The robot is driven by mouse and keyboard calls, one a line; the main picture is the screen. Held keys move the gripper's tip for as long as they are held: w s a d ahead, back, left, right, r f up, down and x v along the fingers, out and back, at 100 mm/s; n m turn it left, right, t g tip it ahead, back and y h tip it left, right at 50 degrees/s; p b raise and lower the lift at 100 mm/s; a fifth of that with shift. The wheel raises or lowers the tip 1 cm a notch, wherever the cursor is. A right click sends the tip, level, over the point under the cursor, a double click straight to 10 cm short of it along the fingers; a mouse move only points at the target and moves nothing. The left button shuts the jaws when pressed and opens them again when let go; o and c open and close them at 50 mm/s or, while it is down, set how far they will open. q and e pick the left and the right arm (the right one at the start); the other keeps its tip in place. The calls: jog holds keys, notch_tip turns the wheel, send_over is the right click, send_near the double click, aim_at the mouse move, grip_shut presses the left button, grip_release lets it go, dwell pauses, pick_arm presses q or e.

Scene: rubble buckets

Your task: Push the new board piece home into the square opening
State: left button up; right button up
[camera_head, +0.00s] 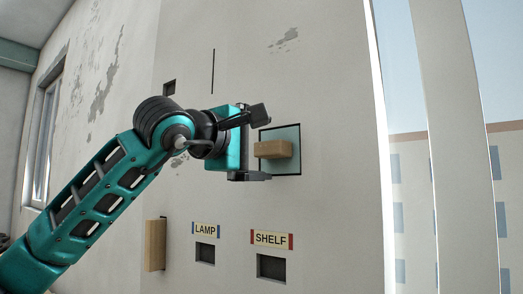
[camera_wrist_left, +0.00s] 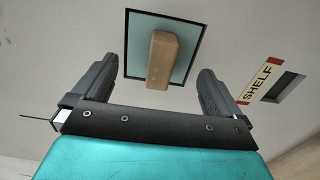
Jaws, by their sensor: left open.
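The new board piece (camera_head: 291,134) is a pale blue-green square with a wooden block (camera_head: 273,149) standing out from its face as a grip. It sits in the square opening in the wall, with a thin dark line along its edges. I cannot tell how deep it sits. My left gripper (camera_head: 257,146) is open in front of it, its fingers on either side of the block and apart from it. In the left wrist view the board piece (camera_wrist_left: 136,58) and block (camera_wrist_left: 161,58) lie ahead between the open fingers (camera_wrist_left: 155,82). My right gripper is not in view.
Below are a LAMP label (camera_head: 206,230) and a SHELF label (camera_head: 271,239), each over a small dark recess. A wooden block (camera_head: 155,245) sticks out of the wall at lower left. A window opening (camera_head: 405,150) lies to the right. The wall around the board is flat.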

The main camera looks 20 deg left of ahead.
pick_arm(q)
jog(key=shift+b+v, duration=0.55)
jog(key=shift+v, duration=0.5)
jog(key=shift+b+v, duration=0.7)
jog(key=shift+v, duration=1.4)
